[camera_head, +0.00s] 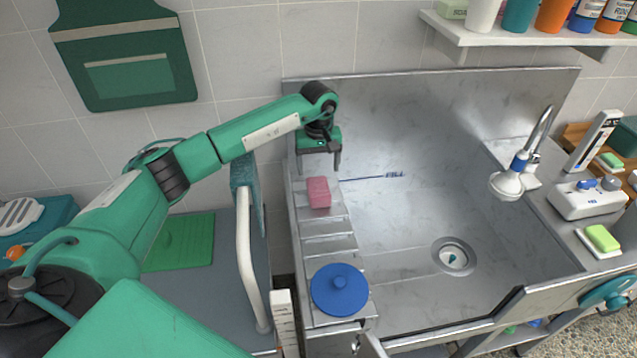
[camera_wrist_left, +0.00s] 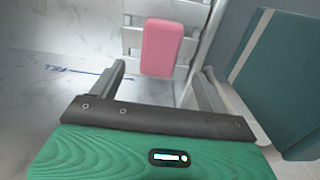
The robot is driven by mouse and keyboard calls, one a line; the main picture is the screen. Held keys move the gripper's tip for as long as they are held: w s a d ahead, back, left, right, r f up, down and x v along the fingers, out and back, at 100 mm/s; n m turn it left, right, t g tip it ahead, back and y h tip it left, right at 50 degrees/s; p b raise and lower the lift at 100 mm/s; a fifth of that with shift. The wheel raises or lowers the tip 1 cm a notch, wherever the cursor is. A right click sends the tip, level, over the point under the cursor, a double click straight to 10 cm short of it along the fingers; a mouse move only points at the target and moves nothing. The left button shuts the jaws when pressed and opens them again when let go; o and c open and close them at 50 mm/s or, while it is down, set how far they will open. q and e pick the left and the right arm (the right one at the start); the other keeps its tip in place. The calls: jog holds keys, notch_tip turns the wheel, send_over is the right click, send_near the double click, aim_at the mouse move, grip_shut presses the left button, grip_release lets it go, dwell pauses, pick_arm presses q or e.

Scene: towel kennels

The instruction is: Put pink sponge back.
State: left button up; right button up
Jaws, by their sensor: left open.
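The pink sponge (camera_head: 319,192) lies on the slatted ledge (camera_head: 327,226) along the left side of the steel sink. It also shows in the left wrist view (camera_wrist_left: 161,47), upright in the picture and ahead of the fingers. My left gripper (camera_head: 319,168) is open and empty, just behind the sponge on the wall side in the head view. In the left wrist view its fingers (camera_wrist_left: 154,88) stand wide apart, with the sponge's near end roughly between their lines. I cannot tell whether they touch it. My right gripper is not in view.
A blue round lid (camera_head: 340,289) sits at the ledge's front end. The sink basin (camera_head: 400,220) is mostly clear, with a drain (camera_head: 454,256) and a blue mark. A white rail (camera_head: 247,250) runs left of the ledge. A green sponge (camera_head: 602,238) lies on a dish at right.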

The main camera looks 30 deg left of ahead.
pick_arm(q)
notch_tip(320, 180, up, 3)
jog(key=shift+r, duration=0.1)
jog(key=shift+r, duration=0.1)
dwell(0.5)
